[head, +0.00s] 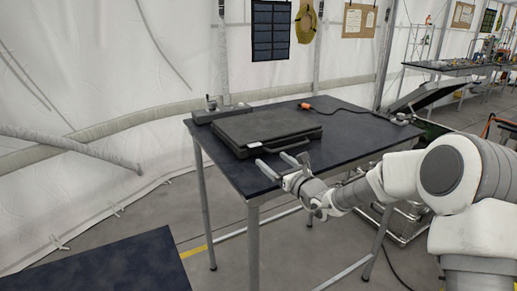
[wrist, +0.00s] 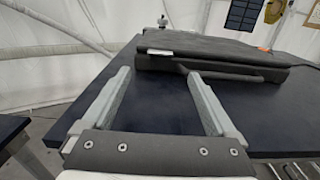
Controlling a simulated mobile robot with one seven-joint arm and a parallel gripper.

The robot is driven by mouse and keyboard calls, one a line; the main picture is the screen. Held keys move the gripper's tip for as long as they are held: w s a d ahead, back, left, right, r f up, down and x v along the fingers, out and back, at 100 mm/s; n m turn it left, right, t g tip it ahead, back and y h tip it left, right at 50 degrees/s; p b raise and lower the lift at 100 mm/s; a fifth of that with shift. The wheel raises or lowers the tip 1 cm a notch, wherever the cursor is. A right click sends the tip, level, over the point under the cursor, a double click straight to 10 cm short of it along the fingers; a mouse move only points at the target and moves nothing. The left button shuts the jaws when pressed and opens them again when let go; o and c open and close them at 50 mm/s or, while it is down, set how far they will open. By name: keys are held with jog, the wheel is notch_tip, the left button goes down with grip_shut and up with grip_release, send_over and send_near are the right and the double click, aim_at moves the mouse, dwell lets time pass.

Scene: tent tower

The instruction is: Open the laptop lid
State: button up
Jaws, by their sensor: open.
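A thick dark laptop (head: 265,130) lies closed on a dark blue table, with a small white label on its lid near the front left. In the wrist view the laptop (wrist: 215,48) lies beyond my fingertips, with a handle-like bar along its front edge. My gripper (head: 279,164) is just off the front of the laptop, over the table's front edge. In the wrist view my gripper (wrist: 158,74) has its two fingers wide apart, with only bare tabletop between them. It does not touch the laptop.
The dark table (head: 355,130) has free room to the right of the laptop. An orange-tipped cable (head: 306,106) lies behind the laptop. A grey clamp-like fixture (head: 212,104) sits at the back left corner. Another dark tabletop (head: 115,270) stands at the lower left.

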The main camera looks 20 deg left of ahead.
aim_at(256, 146)
jog(key=x, duration=0.9)
jog(key=shift+w+a, duration=0.25)
jog(key=shift+w, duration=0.05)
grip_shut()
